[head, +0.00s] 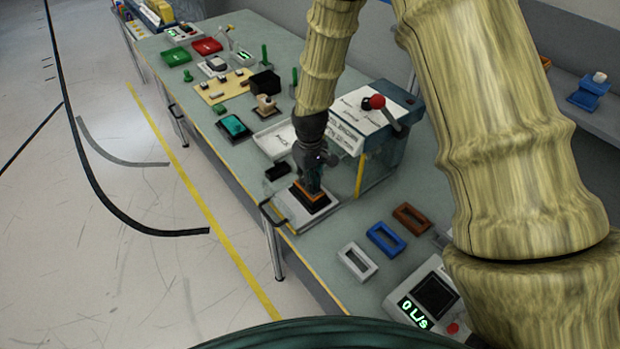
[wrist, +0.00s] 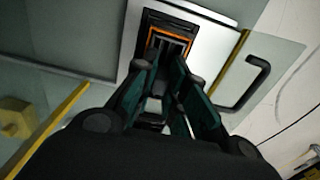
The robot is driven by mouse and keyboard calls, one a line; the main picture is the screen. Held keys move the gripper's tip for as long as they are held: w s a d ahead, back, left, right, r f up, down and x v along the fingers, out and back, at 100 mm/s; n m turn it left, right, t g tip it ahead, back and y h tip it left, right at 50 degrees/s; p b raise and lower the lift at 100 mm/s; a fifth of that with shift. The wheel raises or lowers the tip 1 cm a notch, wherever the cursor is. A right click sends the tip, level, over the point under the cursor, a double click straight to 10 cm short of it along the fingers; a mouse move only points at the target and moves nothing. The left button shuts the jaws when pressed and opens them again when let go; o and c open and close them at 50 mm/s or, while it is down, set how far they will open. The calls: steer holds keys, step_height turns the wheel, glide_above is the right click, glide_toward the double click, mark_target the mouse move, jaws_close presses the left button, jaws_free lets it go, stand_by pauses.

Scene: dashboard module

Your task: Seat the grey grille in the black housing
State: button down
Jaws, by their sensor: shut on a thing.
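The black housing (head: 308,200) is on a pale plate (head: 325,218) near the table's front edge. An orange rim shows on it, and it also shows in the wrist view (wrist: 177,19). My gripper (head: 311,190) points down over the housing. In the wrist view its fingertips (wrist: 168,62) are inside or just above the orange-rimmed opening, shut on a dark grey slatted piece, which looks like the grille (wrist: 170,48). The fingers hide much of it. I cannot tell whether the grille is fully down or level in the housing.
A handle (head: 272,212) stands at the table edge left of the plate. A small black block (head: 277,171) lies behind it. White (head: 344,256), blue (head: 372,233) and brown (head: 400,213) frames lie to the right, near a meter reading 0 L/s (head: 416,312). A press-like fixture (head: 375,150) stands behind.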

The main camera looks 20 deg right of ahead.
steer(key=shift+f, duration=0.5)
steer(key=c, duration=1.4)
jaws_free()
steer(key=shift+o, duration=0.2)
step_height(320, 180, up, 12)
